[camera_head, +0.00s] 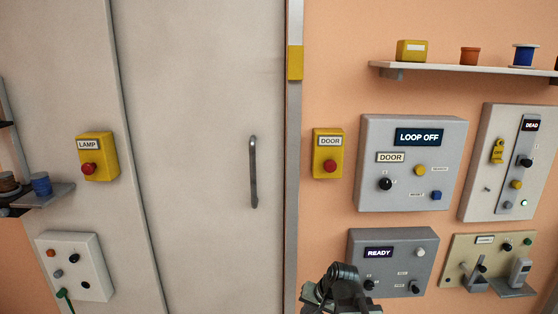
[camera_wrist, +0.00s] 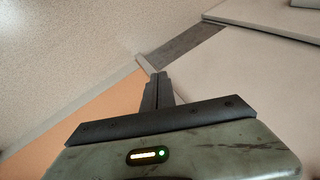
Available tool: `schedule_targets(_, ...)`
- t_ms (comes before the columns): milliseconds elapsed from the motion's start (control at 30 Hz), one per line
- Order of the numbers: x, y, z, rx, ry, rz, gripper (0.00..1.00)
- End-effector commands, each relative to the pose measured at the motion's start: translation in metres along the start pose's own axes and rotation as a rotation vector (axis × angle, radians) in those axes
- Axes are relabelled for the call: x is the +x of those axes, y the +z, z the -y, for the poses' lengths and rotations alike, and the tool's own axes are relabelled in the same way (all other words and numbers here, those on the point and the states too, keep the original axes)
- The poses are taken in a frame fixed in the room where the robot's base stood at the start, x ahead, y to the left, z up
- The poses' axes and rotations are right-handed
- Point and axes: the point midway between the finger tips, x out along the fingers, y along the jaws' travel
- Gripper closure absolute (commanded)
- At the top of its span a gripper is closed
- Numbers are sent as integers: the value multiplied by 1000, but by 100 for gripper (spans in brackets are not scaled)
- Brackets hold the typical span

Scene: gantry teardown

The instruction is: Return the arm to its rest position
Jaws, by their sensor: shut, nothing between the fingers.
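My gripper (camera_wrist: 158,82) is shut and empty in the wrist view, its dark fingers together and pointing toward the upper wall and ceiling. In the head view part of my arm (camera_head: 341,288) shows at the bottom, right of centre, in front of the lower left edge of the grey READY panel (camera_head: 393,262). I cannot make out the fingertips there. Nothing touches the fingers in the wrist view.
A grey door (camera_head: 205,130) with a vertical handle (camera_head: 253,172) fills the middle left. Yellow DOOR (camera_head: 328,153) and LAMP (camera_head: 98,156) boxes carry red buttons. The LOOP OFF panel (camera_head: 412,163) hangs above READY. A shelf (camera_head: 460,69) juts out at upper right.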

Motion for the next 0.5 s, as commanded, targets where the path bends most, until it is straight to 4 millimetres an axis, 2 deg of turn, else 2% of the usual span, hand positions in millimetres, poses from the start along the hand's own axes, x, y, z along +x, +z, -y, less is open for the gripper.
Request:
schedule_targets(33, -2, 13, -22, -47, 83, 46, 100)
schedule_targets(100, -8, 30, -50, -109, 195, 118, 100)
schedule_targets(233, -28, 59, -96, -208, 372, 279, 100)
schedule_targets(267, -35, 65, -97, -241, 369, 318, 100)
schedule_targets(300, -55, 57, -88, -235, 366, 308, 100)
schedule_targets(500, -105, 42, -66, -231, 364, 303, 100)
